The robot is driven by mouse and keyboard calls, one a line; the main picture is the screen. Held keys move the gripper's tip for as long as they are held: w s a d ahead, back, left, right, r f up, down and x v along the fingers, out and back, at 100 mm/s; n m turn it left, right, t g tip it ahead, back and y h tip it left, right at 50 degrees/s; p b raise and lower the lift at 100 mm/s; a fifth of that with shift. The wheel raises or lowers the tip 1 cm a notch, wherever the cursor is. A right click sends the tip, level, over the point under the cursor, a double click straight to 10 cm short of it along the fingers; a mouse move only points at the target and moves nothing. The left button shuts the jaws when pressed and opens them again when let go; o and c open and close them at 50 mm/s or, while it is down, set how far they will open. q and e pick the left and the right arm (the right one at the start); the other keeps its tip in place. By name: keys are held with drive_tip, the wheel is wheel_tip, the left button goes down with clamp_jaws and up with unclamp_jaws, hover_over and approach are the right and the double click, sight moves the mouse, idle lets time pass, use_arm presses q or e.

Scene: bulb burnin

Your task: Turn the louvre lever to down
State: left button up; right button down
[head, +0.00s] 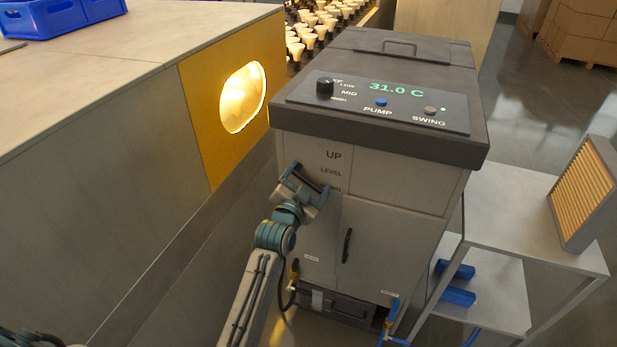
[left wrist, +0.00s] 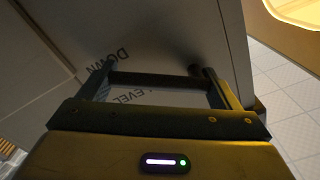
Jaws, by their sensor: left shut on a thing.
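The grey cabinet (head: 400,185) carries the printed words UP, LEVEL and DOWN on its upper left front. My left gripper (head: 305,186) is in front of these words, near LEVEL and DOWN, and covers most of the louvre lever. In the left wrist view the gripper (left wrist: 160,88) is shut on the lever, a dark bar (left wrist: 155,80) between its fingers. The bar lies between the words DOWN and LEVEL, but its exact setting is hard to tell. My right gripper is not in view.
The cabinet's top panel (head: 380,100) reads 31.0 C. A yellow panel with a lit window (head: 243,98) stands close on the left. A cabinet door handle (head: 347,245) is below right of my gripper. A side shelf (head: 520,222) holds a slatted filter (head: 580,195).

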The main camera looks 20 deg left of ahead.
use_arm(q)
drive_tip(key=shift+a+f+m, duration=0.15)
drive_tip(key=shift+f+m, duration=0.15)
drive_tip(key=shift+m, duration=0.5)
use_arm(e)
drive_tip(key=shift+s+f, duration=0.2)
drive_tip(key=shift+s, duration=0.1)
use_arm(q)
drive_tip(key=o, duration=1.2)
drive_tip(key=shift+o, duration=0.2)
drive_tip(key=s+b, duration=0.1)
drive_tip(key=s, duration=0.9)
drive_tip(key=shift+s+a, duration=0.2)
drive_tip(key=shift+s, duration=0.2)
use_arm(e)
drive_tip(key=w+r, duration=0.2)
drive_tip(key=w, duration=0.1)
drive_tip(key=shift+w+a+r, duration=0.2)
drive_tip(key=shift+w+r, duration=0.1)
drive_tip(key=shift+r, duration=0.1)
